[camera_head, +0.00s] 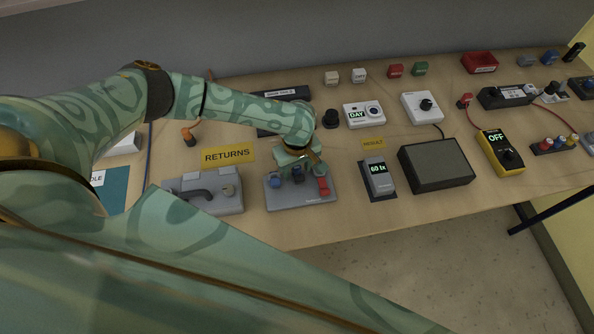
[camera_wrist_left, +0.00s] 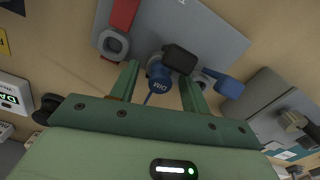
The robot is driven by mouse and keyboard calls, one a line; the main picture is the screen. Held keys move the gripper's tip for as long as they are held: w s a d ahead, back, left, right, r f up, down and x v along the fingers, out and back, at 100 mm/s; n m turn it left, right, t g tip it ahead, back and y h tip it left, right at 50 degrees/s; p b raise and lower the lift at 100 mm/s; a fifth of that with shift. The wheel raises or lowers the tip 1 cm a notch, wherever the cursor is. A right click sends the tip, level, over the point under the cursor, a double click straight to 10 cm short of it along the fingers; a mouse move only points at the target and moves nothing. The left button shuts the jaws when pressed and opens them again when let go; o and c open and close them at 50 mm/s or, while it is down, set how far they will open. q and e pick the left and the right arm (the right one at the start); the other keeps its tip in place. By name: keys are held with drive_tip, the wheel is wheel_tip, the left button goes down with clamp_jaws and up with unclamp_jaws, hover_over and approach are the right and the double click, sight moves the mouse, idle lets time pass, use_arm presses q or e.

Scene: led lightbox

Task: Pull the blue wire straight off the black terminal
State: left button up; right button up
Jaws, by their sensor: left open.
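My left gripper (camera_head: 298,163) is above a grey plate (camera_head: 315,202) in the head view, pointing down. In the left wrist view its two green fingers (camera_wrist_left: 159,76) are apart, with a round blue plug (camera_wrist_left: 158,73) bearing white letters between them. A black block (camera_wrist_left: 181,59), perhaps part of the black terminal, is against the plug's far side; the contact there is hidden. I cannot tell whether either finger touches the plug. My right gripper is not in view.
The plate also carries a red part (camera_head: 323,186) and a blue lever (camera_wrist_left: 228,87). To its left is another grey plate (camera_head: 230,205) with a dark handle; to its right is a meter (camera_head: 379,180) reading 60 lx. A yellow RETURNS label (camera_head: 228,155) lies behind.

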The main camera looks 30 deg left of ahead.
sight(297, 168)
use_arm(q)
drive_tip(key=shift+r, duration=0.1)
drive_tip(key=c, duration=0.9)
clamp_jaws()
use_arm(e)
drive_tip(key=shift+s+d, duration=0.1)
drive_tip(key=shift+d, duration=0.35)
use_arm(q)
drive_tip(key=shift+r, duration=0.1)
